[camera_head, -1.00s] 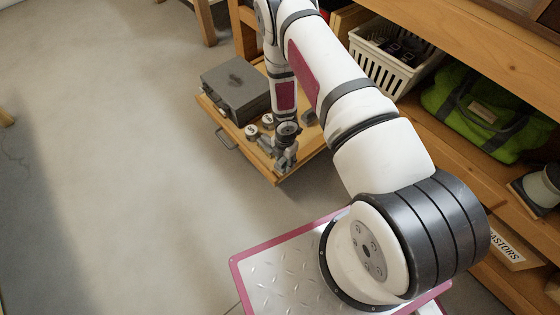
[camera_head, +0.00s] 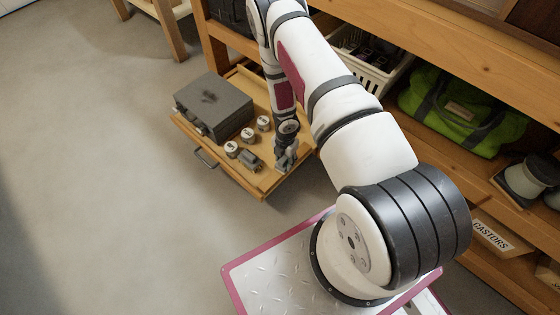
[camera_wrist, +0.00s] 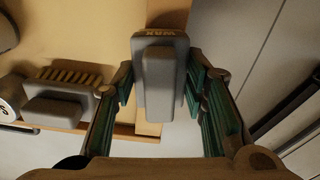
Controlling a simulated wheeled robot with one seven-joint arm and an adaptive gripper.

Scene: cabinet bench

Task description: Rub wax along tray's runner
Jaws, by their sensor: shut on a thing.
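The pulled-out wooden tray (camera_head: 255,184) extends from the bench in the head view. My gripper (camera_head: 287,157) is at its right side edge. In the wrist view my gripper (camera_wrist: 160,100) is shut on a grey wax block (camera_wrist: 158,88) marked WAX. The block lies over the tray's side strip (camera_wrist: 172,13), which appears to be the runner. The block's underside is hidden, so I cannot tell whether it touches the strip. The tray floor (camera_wrist: 75,30) shows to the left in the wrist view.
A grey case (camera_head: 215,105), several tins, including one at the front (camera_head: 231,149), and a grey brush (camera_head: 250,160) sit on the tray. The brush (camera_wrist: 60,100) is left of my gripper in the wrist view. Bench shelves with a white basket (camera_head: 365,65) stand right. Floor left is clear.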

